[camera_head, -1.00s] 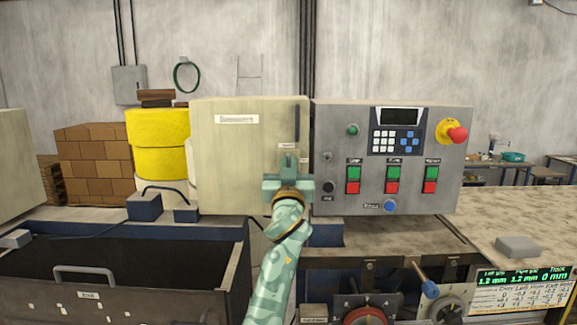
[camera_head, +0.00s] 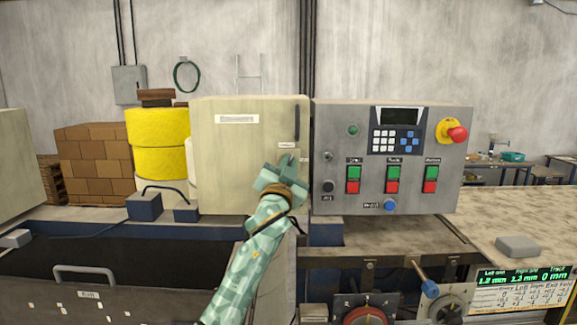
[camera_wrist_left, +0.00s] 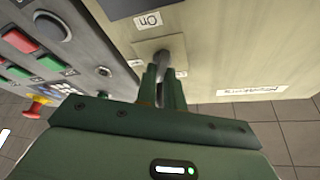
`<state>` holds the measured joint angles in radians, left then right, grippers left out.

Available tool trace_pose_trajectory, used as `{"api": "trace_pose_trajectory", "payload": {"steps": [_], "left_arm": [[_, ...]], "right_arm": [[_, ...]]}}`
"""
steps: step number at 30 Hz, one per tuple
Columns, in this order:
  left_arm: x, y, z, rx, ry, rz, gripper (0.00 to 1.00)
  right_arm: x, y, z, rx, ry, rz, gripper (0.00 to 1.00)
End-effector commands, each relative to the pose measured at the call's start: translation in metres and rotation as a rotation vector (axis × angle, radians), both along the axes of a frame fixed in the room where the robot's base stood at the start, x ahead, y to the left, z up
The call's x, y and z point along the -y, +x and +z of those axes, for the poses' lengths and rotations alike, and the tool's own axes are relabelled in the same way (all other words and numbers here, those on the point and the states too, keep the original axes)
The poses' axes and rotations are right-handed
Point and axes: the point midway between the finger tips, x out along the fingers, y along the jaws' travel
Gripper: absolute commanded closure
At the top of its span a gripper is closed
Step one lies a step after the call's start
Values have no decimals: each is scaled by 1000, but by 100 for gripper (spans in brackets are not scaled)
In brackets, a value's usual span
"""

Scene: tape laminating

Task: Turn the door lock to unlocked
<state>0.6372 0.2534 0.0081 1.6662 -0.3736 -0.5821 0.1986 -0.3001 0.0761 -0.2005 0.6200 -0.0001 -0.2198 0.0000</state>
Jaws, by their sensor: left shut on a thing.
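The beige cabinet door (camera_head: 222,160) stands closed, left of the grey control panel. The door lock is near the door's right edge, mostly hidden by my gripper in the head view. In the left wrist view, its grey knob (camera_wrist_left: 173,52) sticks out from a pale square plate (camera_wrist_left: 148,48). My left gripper (camera_head: 287,164) is tilted in front of the lock. In the wrist view, the two green fingers of this gripper (camera_wrist_left: 163,84) are shut on the knob. The exact angle of the knob is hard to tell. My right gripper is out of view.
The control panel (camera_head: 340,115) with buttons and a red emergency stop (camera_head: 456,134) stands close on the right. A dark vertical handle (camera_head: 297,123) is on the door above the lock.

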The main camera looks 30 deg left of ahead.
Motion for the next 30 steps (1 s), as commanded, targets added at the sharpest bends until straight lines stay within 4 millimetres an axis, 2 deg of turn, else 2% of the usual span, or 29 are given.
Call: {"api": "trace_pose_trajectory", "payload": {"steps": [21,30], "left_arm": [[-3,-1,2,-356,581,5,100],[-3,-1,2,-477,777,5,100]], "right_arm": [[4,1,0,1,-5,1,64],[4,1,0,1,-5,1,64]]}}
